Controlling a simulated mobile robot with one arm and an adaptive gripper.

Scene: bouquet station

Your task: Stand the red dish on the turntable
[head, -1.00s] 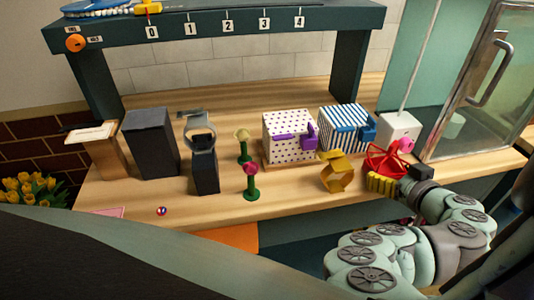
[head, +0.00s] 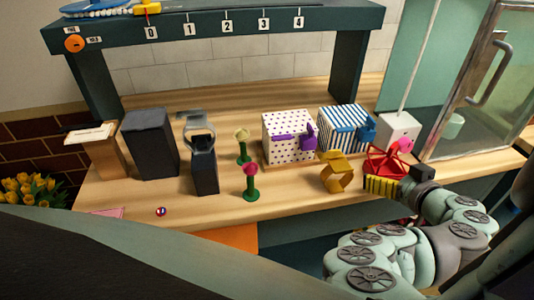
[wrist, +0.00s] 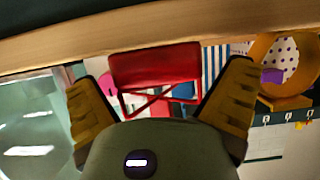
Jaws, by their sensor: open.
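A red thing with a flat panel and crossing struts (head: 385,160) stands near the counter's right front edge. It also shows between my fingers in the wrist view (wrist: 155,65); it is the only red piece I can match to the red dish. My gripper (head: 383,185) is open, with its yellow fingers in front of the red thing. In the wrist view, the fingers (wrist: 160,85) are spread on either side of it, with no clear grip. A blue round plate (head: 95,8), perhaps the turntable, is on top of the shelf at upper left, cut by the frame.
A yellow ring-like stand (head: 337,172) is just left of my gripper. A dotted box (head: 288,135), a striped box (head: 343,127) and a white box (head: 399,130) stand behind. A glass-doored cabinet (head: 470,90) is at the right. The counter's middle back is clear.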

